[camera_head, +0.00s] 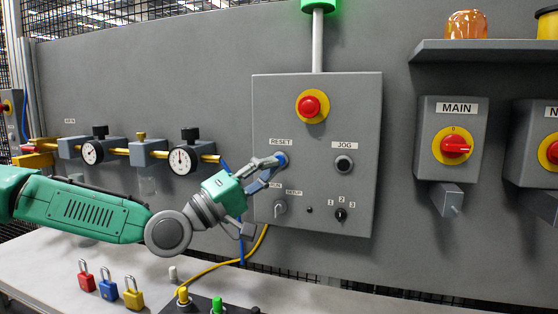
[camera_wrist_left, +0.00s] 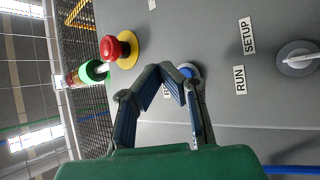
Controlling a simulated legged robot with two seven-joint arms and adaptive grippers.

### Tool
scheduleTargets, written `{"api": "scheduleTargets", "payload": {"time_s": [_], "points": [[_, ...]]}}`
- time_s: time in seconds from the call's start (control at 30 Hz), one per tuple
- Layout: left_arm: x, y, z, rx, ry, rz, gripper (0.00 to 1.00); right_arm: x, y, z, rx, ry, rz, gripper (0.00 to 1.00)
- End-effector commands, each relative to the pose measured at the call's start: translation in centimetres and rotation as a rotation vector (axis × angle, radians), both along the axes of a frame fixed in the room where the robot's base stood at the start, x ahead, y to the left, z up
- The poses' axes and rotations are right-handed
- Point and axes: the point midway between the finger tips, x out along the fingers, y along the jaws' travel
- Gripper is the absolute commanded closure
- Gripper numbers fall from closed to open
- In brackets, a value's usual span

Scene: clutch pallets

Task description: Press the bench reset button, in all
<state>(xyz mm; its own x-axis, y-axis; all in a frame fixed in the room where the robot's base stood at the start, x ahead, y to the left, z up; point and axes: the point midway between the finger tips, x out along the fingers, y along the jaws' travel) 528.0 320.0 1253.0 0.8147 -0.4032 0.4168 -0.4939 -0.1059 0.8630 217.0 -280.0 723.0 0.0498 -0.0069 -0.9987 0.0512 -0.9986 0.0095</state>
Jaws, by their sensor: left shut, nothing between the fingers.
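The blue reset button (camera_head: 282,159) is on the grey control box (camera_head: 360,200), beside the RESET label. My left gripper (camera_head: 273,162) is shut and empty, with its fingertips at the button's left side in the head view. In the left wrist view, the gripper (camera_wrist_left: 174,74) overlaps the blue button (camera_wrist_left: 191,71) and hides part of it. I cannot tell whether the fingertips press it or only stand close in front. My right gripper is not in view.
A red emergency stop (camera_head: 312,106) sits above the button, and a black JOG button (camera_head: 344,165) to its right. A selector switch (camera_head: 280,208) is below. Gauges on a yellow pipe (camera_head: 120,151) are at left. Padlocks (camera_head: 108,288) stand on the bench (camera_head: 50,262).

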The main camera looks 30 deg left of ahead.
Motion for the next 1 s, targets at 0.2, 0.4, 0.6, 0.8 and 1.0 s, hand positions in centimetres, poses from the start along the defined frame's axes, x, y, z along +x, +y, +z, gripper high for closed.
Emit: {"api": "scheduleTargets", "payload": {"time_s": [0.2,0.4,0.6,0.8,1.0], "points": [[-2.2,-0.5,0.2,-0.002,0.000,0.000,1.00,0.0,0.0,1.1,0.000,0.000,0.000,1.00],[-3.3,-0.8,0.1,-0.001,-0.001,-0.001,1.00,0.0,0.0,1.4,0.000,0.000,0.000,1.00],[-3.3,-0.8,0.0,0.000,-0.001,0.000,1.00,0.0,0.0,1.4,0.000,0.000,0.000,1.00],[-3.3,-0.9,0.0,0.000,-0.001,0.000,1.00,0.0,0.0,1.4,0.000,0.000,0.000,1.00],[-3.3,-0.9,0.0,0.000,-0.001,0.000,1.00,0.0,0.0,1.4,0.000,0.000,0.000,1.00]]}}
